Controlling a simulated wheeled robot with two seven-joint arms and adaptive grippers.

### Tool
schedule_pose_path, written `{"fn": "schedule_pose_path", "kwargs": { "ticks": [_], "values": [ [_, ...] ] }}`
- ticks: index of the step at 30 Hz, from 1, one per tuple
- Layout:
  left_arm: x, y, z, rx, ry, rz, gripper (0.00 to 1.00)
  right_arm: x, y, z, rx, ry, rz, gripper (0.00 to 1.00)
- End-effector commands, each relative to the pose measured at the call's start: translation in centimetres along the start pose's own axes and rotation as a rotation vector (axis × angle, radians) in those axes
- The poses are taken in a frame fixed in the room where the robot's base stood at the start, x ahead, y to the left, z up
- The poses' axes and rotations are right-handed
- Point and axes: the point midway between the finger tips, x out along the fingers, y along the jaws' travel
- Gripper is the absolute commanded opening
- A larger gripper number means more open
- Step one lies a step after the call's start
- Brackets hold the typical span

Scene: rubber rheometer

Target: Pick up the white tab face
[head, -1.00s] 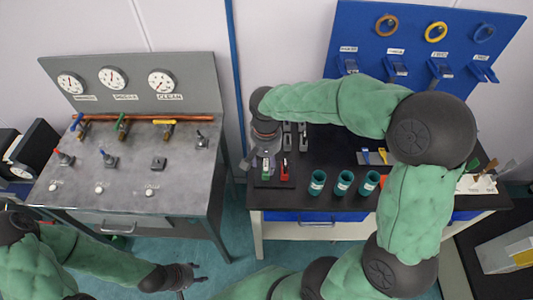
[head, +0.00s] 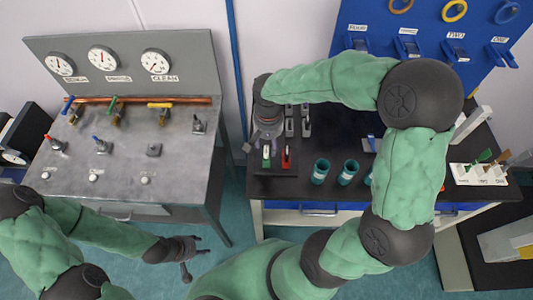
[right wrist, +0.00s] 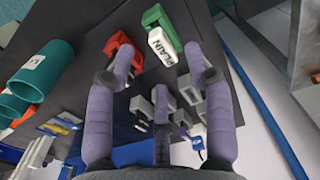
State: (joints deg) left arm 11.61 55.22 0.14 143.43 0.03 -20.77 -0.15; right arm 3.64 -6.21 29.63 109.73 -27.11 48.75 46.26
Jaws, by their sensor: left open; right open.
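The white tab face (right wrist: 162,47), lettered PLAIN, is on a green clip-like piece (right wrist: 163,24) in the right wrist view. In the head view the green piece (head: 266,152) stands on a small dark base on the black bench, below my right gripper (head: 266,136). My right gripper (right wrist: 158,70) is open, with nothing in its fingers; the tab face shows beyond and between its fingertips. I cannot tell whether they touch it. A red piece (right wrist: 117,46) stands beside the green one. My left gripper (head: 198,250) is open and empty, low in front of the grey bench.
Several grey clips (right wrist: 160,100) stand close behind the green piece. Dark green cups (head: 320,171) stand to its right on the black bench (head: 335,125). A blue board (head: 430,45) with rings rises behind. The grey gauge bench (head: 120,165) is at left.

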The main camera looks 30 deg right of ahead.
Motion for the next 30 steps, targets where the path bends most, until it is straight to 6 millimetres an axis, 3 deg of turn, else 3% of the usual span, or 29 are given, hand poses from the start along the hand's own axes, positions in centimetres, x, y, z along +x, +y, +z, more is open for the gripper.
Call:
{"fn": "schedule_pose_path", "kwargs": {
  "ticks": [9,16,17,22,30],
  "values": [
    [1.5,-0.5,-0.1,0.000,0.000,0.000,0.47,4.3,0.0,0.1,0.000,-0.002,0.001,0.53],
    [1.4,-0.5,-0.1,0.000,0.000,0.000,0.47,4.5,0.0,0.1,0.000,-0.001,0.000,0.53],
    [1.4,-0.5,-0.1,0.000,0.000,0.000,0.47,4.4,0.0,0.1,0.000,-0.001,0.000,0.50],
    [1.4,-0.5,-0.1,0.000,0.000,0.000,0.47,4.4,0.0,0.1,0.000,-0.001,0.000,0.02],
    [1.4,-0.5,-0.1,0.000,0.000,0.000,0.47,4.4,0.0,0.1,0.000,-0.001,0.000,0.00]
  ]
}}
